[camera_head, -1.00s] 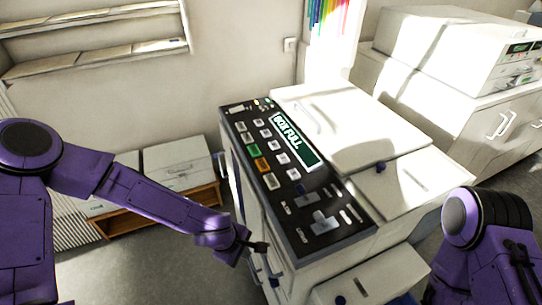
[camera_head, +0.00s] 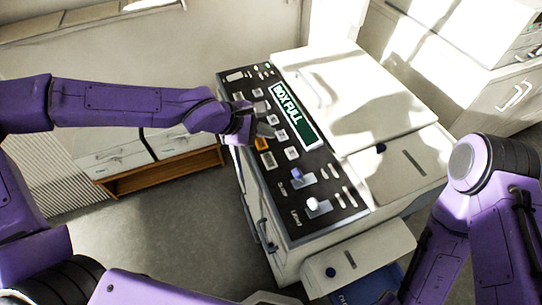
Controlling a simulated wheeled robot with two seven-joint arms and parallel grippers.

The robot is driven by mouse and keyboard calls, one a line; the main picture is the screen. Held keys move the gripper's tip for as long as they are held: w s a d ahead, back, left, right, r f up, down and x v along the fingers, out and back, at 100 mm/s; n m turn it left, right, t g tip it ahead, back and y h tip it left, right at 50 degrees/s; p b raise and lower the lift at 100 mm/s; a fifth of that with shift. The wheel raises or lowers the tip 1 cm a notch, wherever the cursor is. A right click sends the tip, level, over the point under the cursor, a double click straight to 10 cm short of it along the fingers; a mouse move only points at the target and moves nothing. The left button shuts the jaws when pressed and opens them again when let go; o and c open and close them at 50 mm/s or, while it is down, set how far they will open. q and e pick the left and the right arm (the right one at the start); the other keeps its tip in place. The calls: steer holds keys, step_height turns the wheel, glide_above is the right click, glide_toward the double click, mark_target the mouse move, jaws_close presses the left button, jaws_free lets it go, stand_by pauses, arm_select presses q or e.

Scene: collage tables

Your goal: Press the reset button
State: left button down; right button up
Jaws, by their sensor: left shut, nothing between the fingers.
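The control panel (camera_head: 277,203) is a dark, tilted board on the left side of a white copier. It carries several pale buttons, an orange button (camera_head: 262,144) and a display (camera_head: 297,118) reading "BOX FULL". I cannot read which button is marked reset. My left gripper (camera_head: 265,130) is shut and empty over the panel's left part, just above the orange button in the picture. It hides the green button. I cannot tell whether its tips touch the panel. My right arm is at the right edge, and its gripper does not show.
The white copier lid (camera_head: 345,95) lies right of the panel. A blue-topped lever (camera_head: 297,174) and a white-topped lever (camera_head: 313,204) stand on the lower panel. A white tray unit (camera_head: 358,255) juts out below. Low cabinets (camera_head: 115,155) stand at the left wall.

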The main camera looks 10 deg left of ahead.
arm_select(q)
steer(key=s, duration=0.1)
steer(key=b, duration=0.5)
glide_above(266, 162)
steer(key=w, duration=0.1)
step_height(266, 162, down, 5)
steer(key=shift+r, duration=0.1)
steer(key=shift+s+f+b, duration=0.35)
steer(key=shift+f+b, duration=0.55)
steer(key=shift+b, duration=0.35)
steer(key=shift+s+f+b, duration=0.2)
steer(key=shift+f+b, duration=0.15)
steer(key=shift+b, duration=0.05)
steer(key=shift+f, duration=0.45)
steer(key=shift+w+f+b, duration=0.3)
steer(key=shift+f+b, duration=0.05)
steer(key=shift+f, duration=0.1)
steer(key=shift+s, duration=0.1)
arm_select(e)
step_height(266, 162, down, 9)
arm_select(q)
steer(key=shift+s+r, duration=0.1)
steer(key=shift+r, duration=0.05)
arm_select(e)
steer(key=shift+s+a, duration=0.15)
steer(key=shift+s, duration=0.05)
